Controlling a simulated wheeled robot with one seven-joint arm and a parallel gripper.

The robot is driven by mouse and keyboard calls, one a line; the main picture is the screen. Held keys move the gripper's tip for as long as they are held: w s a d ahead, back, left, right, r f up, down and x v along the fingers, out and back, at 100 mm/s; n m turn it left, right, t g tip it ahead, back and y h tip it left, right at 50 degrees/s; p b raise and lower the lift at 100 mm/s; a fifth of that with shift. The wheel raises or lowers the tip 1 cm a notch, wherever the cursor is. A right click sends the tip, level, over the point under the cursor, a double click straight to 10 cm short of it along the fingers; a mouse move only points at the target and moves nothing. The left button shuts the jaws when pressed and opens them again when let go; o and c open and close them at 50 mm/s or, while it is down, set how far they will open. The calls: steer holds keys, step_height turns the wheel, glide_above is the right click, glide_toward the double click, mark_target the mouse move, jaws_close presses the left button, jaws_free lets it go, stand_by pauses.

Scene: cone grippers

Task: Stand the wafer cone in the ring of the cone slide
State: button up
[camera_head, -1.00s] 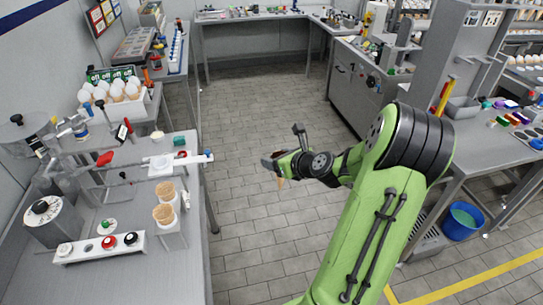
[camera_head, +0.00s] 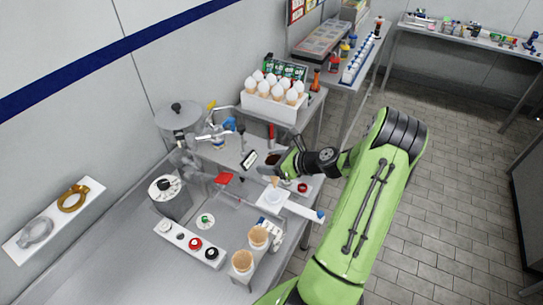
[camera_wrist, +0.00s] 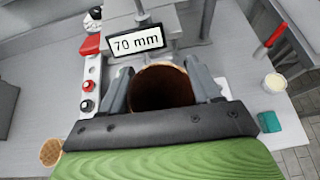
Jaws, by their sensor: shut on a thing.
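The wafer cone (camera_wrist: 163,88) is between my gripper's fingers in the wrist view, its open dark mouth facing the camera. My gripper (camera_head: 272,173) is shut on the cone. In the head view the cone's tan lower part (camera_head: 275,182) shows below the fingers, narrow end down. The cone slide (camera_head: 274,199) is a pale plate on a rail with a blue end, just under the cone. The cone's tip looks at or just above the slide; I cannot tell whether it touches. The ring is too small to make out, and the gripper and cone hide the slide in the wrist view.
A "70 mm" sign (camera_wrist: 138,40) stands close beyond the fingers. Two more wafer cones stand in a holder (camera_head: 270,262) at the bench front. A button panel (camera_head: 190,243) is left of it.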

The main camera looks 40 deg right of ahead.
steer(key=shift+w+a, duration=0.1)
steer(key=shift+a, duration=0.05)
steer(key=shift+s+a+r, duration=0.15)
steer(key=shift+s+a, duration=0.2)
steer(key=shift+a, duration=0.05)
steer(key=shift+w+d+f+b, duration=0.15)
steer(key=shift+d+f+b, duration=0.1)
steer(key=shift+f+b, duration=0.4)
steer(key=shift+a+f+b, duration=0.1)
steer(key=shift+f+b, duration=0.25)
steer(key=shift+f, duration=1.15)
steer(key=shift+r+p, duration=0.15)
steer(key=shift+p, duration=0.15)
